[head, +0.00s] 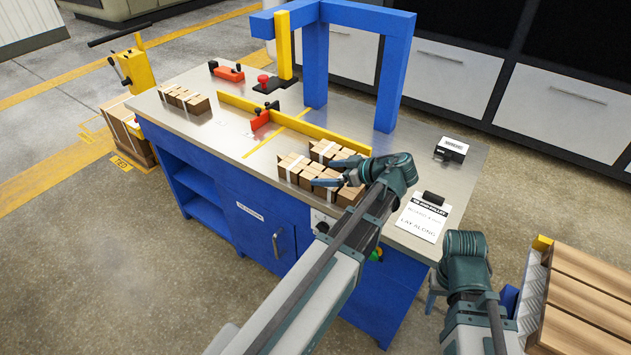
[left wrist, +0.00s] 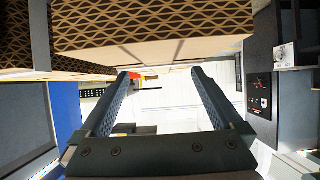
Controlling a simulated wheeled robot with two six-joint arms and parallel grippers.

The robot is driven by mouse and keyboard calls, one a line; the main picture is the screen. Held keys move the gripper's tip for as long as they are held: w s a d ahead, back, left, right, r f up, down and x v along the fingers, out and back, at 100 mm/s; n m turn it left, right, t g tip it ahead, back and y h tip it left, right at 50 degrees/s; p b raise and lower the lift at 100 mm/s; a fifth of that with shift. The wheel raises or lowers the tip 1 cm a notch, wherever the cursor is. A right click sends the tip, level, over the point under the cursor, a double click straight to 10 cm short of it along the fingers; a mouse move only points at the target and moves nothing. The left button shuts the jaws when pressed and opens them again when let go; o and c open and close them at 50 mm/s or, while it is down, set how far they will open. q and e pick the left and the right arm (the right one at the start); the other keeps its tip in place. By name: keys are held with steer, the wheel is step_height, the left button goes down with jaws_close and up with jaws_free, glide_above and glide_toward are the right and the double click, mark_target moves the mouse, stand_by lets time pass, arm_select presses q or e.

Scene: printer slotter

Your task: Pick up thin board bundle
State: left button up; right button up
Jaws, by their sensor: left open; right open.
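Several strapped bundles of brown board (head: 293,167) stand in a cluster near the table's front edge, with white bands around them. I cannot tell which is the thin one. My left gripper (head: 324,172) is at this cluster, its fingers open and partly covering the bundles behind. In the left wrist view a bundle with corrugated edges (left wrist: 150,28) fills the top. The open fingers (left wrist: 163,75) point forward below it, with nothing clearly held between them. Another board group (head: 184,99) lies at the table's far left. My right gripper (head: 440,286) is open at lower right, off the table.
A yellow fence bar (head: 310,122) with a red clamp (head: 261,119) crosses the steel tabletop (head: 232,141). A blue frame (head: 389,85) stands behind. A label printer (head: 451,149) and a paper sheet (head: 423,217) sit at right. Stacked brown boards (head: 590,300) lie at lower right.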

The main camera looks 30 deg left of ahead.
mark_target(321, 175)
arm_select(q)
steer(key=b+x, duration=0.1)
steer(key=x, duration=0.1)
steer(key=b+x, duration=0.2)
steer(key=x, duration=0.1)
steer(key=shift+s+d+f, duration=0.15)
steer(key=shift+d+f, duration=0.1)
steer(key=shift+f, duration=0.1)
steer(key=shift+a, duration=0.2)
steer(key=c, duration=1.2)
steer(key=shift+r, duration=0.15)
